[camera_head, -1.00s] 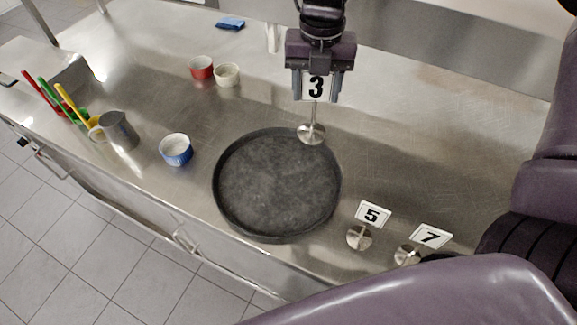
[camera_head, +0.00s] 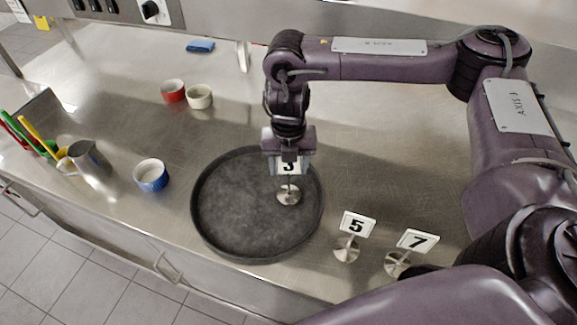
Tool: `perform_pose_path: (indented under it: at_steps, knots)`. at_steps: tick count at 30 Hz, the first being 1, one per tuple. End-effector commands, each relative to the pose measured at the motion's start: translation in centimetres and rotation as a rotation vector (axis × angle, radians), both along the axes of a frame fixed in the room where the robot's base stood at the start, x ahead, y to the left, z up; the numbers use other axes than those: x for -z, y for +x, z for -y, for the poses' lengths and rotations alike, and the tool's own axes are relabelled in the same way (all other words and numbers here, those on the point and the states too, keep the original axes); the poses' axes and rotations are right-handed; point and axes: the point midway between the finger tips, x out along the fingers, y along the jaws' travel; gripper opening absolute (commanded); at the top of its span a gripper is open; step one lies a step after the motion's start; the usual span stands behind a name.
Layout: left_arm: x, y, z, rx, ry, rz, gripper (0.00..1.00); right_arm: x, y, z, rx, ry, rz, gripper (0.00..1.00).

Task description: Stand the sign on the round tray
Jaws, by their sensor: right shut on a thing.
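The round tray (camera_head: 222,226) is dark grey with a low rim and lies flat on the steel counter. My right gripper (camera_head: 288,160) is shut on the sign (camera_head: 289,168), a white card marked 3 on a thin stem with a round metal base. The gripper hides the top of the card. The sign is upright, and its base shows over the right part of the tray, inside the rim. I cannot tell whether the base touches the tray. My left gripper is not in view.
Signs 5 (camera_head: 356,225) and 7 (camera_head: 417,241) stand right of the tray. A blue ramekin (camera_head: 151,176), a red one (camera_head: 173,91), a cream one (camera_head: 199,97) and a metal jug (camera_head: 89,164) stand to the left. A blue cloth (camera_head: 200,46) lies at the back.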

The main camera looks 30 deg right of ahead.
Motion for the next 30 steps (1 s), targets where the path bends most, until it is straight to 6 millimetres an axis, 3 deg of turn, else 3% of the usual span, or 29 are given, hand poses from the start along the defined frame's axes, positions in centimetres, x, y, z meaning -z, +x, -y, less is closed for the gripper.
perform_pose_path:
  at_steps: [14, 15, 19, 30]
  knots:
    - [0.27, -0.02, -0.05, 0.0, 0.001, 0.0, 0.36, 1.24, 0.02, -0.07, -0.001, 0.001, 0.002, 0.15]
    - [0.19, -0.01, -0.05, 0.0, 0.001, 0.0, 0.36, 1.15, 0.03, -0.06, -0.002, 0.001, 0.002, 0.58]
    - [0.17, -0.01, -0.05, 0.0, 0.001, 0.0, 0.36, 1.13, 0.02, -0.05, -0.001, 0.0, 0.001, 0.75]
    - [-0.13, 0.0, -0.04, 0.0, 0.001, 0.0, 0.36, 0.49, 0.09, -0.05, -0.001, 0.0, 0.004, 0.76]
